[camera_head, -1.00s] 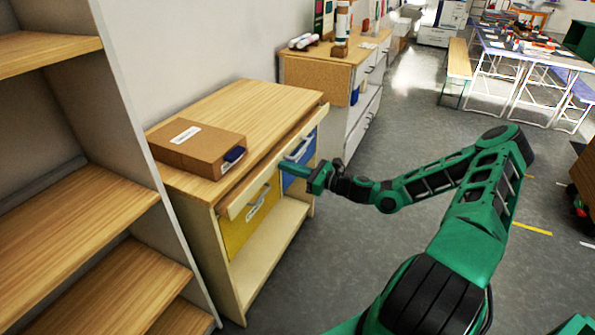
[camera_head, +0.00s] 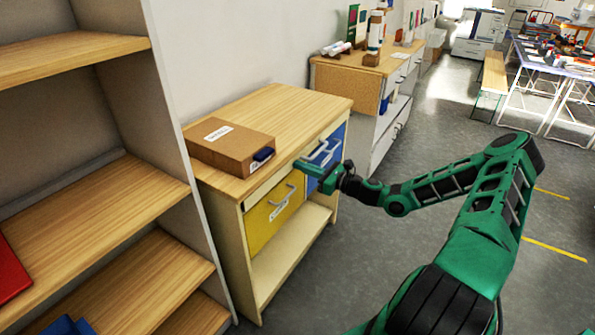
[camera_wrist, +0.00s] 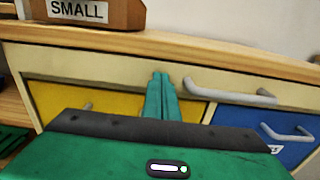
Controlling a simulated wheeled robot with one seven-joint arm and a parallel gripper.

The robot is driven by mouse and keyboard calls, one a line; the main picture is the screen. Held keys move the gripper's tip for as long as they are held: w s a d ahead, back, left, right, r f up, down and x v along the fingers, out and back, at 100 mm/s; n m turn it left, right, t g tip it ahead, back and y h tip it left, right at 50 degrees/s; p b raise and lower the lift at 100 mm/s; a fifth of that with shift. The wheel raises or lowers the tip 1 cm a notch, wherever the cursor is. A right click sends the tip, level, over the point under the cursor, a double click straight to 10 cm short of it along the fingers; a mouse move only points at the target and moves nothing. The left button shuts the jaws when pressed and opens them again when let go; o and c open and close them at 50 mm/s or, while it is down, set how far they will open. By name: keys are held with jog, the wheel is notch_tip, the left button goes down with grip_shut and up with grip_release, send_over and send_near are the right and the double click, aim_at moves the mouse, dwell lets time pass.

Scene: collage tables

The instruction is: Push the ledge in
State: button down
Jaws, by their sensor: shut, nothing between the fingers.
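The ledge (camera_head: 281,178) is a cream strip under the wooden top of a low cabinet. It now sits about flush with the cabinet front. In the wrist view the ledge (camera_wrist: 120,68) spans the picture above the drawers, with a grey bar handle (camera_wrist: 228,91) right of my fingers. My gripper (camera_head: 300,166) is shut and empty, its fingertips pointing at the ledge front. In the wrist view the fingertips (camera_wrist: 160,76) overlap the ledge face; I cannot tell whether they touch it.
A brown box (camera_head: 230,147) labelled SMALL stands on the cabinet top (camera_head: 285,105). A yellow drawer (camera_head: 272,217) and a blue drawer (camera_head: 333,147) sit under the ledge. A tall shelf unit (camera_head: 170,100) is close on the left.

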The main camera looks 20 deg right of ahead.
jog(key=shift+w+a+r, duration=0.25)
jog(key=shift+a+r, duration=0.05)
jog(key=shift+r, duration=0.1)
jog(key=v, duration=1.4)
jog(key=shift+s+d+f, duration=0.2)
jog(key=shift+d+f, duration=0.15)
jog(key=shift+f, duration=0.15)
